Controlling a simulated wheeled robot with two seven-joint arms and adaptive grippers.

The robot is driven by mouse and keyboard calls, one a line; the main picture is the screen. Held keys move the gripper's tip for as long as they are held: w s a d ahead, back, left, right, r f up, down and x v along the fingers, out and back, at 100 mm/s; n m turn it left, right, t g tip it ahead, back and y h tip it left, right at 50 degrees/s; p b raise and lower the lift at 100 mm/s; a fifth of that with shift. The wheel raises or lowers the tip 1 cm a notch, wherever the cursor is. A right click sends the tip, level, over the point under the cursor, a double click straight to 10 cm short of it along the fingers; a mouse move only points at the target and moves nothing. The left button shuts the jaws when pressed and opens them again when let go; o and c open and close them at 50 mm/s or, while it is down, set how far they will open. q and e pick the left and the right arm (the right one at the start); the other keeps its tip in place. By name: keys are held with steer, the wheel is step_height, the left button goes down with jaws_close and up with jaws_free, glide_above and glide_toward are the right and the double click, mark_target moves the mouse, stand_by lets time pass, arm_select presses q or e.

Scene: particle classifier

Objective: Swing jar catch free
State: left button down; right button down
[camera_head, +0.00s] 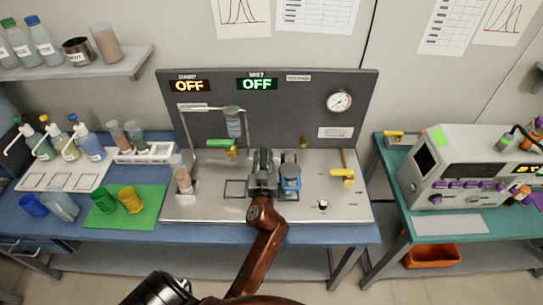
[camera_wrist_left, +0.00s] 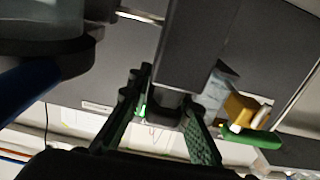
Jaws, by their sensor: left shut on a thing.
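My left gripper (camera_head: 264,166) is at the middle of the steel-topped bench unit (camera_head: 335,200), just left of a blue jar (camera_head: 290,180). In the left wrist view its two dark green ridged fingers (camera_wrist_left: 158,118) stand on either side of a dark grey upright part (camera_wrist_left: 180,70), which I take to be the jar catch. The gripper is shut on it; the exact contact is hard to see. In the head view the gripper hides most of this part. A rounded grey and blue thing fills the upper left of the wrist view. My right gripper is out of view.
A clear column on a stand (camera_head: 233,124) and a green-handled yellow valve (camera_head: 222,144) are left of the gripper. A yellow lever (camera_head: 345,174) is at the right. The back panel (camera_head: 290,110) shows two OFF displays. Cups stand on a green mat (camera_head: 152,205).

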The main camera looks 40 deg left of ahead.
mark_target(263, 153)
arm_select(q)
steer(key=shift+r, duration=0.1)
steer(key=c, duration=1.8)
jaws_free()
steer(key=shift+s, duration=0.1)
steer(key=shift+o, duration=0.2)
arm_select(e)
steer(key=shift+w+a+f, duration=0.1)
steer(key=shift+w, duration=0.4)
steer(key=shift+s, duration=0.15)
arm_select(q)
step_height(263, 153, up, 10)
steer(key=shift+f, duration=0.1)
